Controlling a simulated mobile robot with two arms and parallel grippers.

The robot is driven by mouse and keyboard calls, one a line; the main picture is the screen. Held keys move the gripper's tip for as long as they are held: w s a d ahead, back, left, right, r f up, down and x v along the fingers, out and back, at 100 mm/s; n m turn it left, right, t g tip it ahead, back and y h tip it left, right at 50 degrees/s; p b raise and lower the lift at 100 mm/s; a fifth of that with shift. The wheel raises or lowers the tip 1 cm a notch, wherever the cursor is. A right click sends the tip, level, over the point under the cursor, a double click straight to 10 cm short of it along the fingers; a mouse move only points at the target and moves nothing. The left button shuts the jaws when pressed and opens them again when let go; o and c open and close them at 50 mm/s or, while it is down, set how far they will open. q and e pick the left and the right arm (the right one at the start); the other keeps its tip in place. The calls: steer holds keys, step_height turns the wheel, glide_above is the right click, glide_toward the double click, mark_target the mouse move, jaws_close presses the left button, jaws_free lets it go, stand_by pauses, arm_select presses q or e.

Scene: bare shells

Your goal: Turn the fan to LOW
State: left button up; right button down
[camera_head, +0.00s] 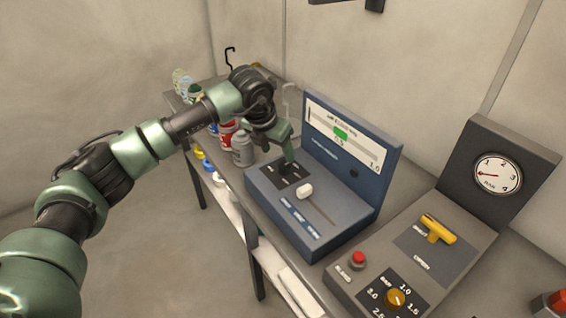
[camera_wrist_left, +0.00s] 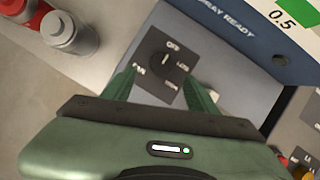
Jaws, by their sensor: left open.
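The fan switch panel is a dark square on the blue console, seen in the left wrist view (camera_wrist_left: 150,45) with the labels FAN, OFF, LOW and a lower one hard to read. The fan knob (camera_wrist_left: 165,61) is dark with a white pointer line, which appears to point up toward OFF. My left gripper (camera_head: 287,163) is over this panel in the head view and hides much of the knob there. In the left wrist view its two green fingers (camera_wrist_left: 160,84) are open, one on each side of the panel's lower part, with nothing between them seen gripped. My right gripper is not in view.
The blue console (camera_head: 345,225) has a white-knobbed slider (camera_head: 305,191) close to the fan panel and an upright display behind. A grey console (camera_head: 440,250) with a yellow handle (camera_head: 437,229) stands to the right. Several bottles and cans (camera_head: 243,150) stand left of the blue console.

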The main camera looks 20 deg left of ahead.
mark_target(284, 165)
arm_select(q)
steer(key=p+x, duration=0.1)
steer(key=x, duration=0.5)
steer(key=shift+w+d+f+p, duration=0.1)
steer(key=shift+d+p, duration=0.1)
steer(key=shift+p, duration=0.2)
steer(key=shift+w+f, duration=0.15)
steer(key=shift+f, duration=0.3)
jaws_close()
